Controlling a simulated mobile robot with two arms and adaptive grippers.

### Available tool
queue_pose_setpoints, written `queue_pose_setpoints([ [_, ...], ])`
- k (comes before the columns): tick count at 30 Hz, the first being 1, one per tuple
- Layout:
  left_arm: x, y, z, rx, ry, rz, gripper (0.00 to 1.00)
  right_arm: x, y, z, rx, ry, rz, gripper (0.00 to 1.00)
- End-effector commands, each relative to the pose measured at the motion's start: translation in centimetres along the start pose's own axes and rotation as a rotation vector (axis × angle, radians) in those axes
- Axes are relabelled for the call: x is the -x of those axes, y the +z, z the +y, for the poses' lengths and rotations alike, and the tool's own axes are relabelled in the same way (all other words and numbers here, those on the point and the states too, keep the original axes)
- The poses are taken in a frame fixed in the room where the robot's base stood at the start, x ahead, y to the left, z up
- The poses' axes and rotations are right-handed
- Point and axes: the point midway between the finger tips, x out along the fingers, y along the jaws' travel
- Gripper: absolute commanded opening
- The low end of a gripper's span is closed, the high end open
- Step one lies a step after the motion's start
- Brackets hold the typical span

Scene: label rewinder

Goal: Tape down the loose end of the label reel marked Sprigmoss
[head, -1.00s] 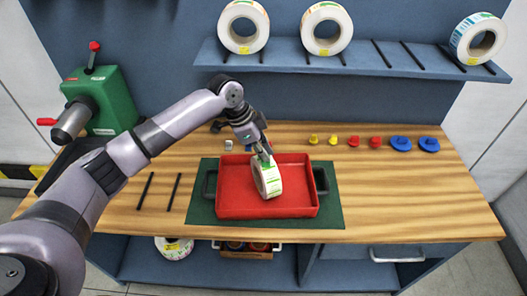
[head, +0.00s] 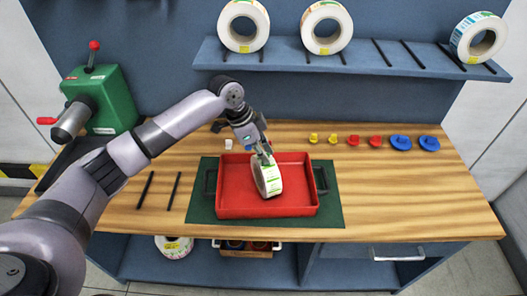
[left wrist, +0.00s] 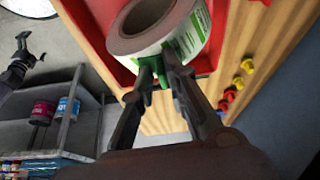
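A white label reel with green print (head: 268,181) stands on edge, leaning, in the red tray (head: 231,211). In the left wrist view the reel (left wrist: 190,32) shows its grey core and green-printed outer face. I cannot read a name on it. My left gripper (head: 264,158) is at the top of the reel. In the left wrist view its fingertips (left wrist: 160,66) are close together on a small green piece (left wrist: 143,79) at the reel's edge. I cannot tell whether this piece is the loose end or tape. A dark gripper, apparently my right (left wrist: 36,49), hangs open over the floor.
Two reels (head: 243,26) (head: 327,28) and a blue-edged one (head: 478,38) stand on the shelf. A green machine (head: 105,97) is at left. Several yellow, red and blue pieces (head: 375,142) line the bench's back. The bench (head: 410,195) is clear right of the tray.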

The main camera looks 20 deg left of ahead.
Motion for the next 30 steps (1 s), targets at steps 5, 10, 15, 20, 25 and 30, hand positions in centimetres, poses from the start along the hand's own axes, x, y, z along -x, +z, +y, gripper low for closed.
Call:
queue_pose_setpoints([
  [5,0.0,0.0,0.0,0.0,-0.001,0.001,0.29,0.0,0.0,0.0,0.0,0.0,0.0,1.0],
  [10,0.1,-0.1,-0.1,0.0,-0.002,0.002,0.29,0.0,0.0,0.0,0.0,0.0,0.0,1.0],
  [15,0.4,-0.1,-0.1,0.0,-0.004,0.003,0.29,0.0,0.1,0.3,0.002,0.004,-0.001,1.0],
  [20,2.5,-0.1,-0.2,-0.001,-0.007,0.005,0.29,0.0,0.1,0.2,0.001,0.002,-0.001,1.0],
  [25,6.2,-0.1,-0.2,-0.001,-0.008,0.004,0.29,0.0,0.0,0.1,0.0,0.001,0.0,1.0],
  [30,9.6,-0.1,-0.1,-0.001,-0.007,0.003,0.29,0.0,0.0,0.1,0.0,0.001,0.0,1.0],
])
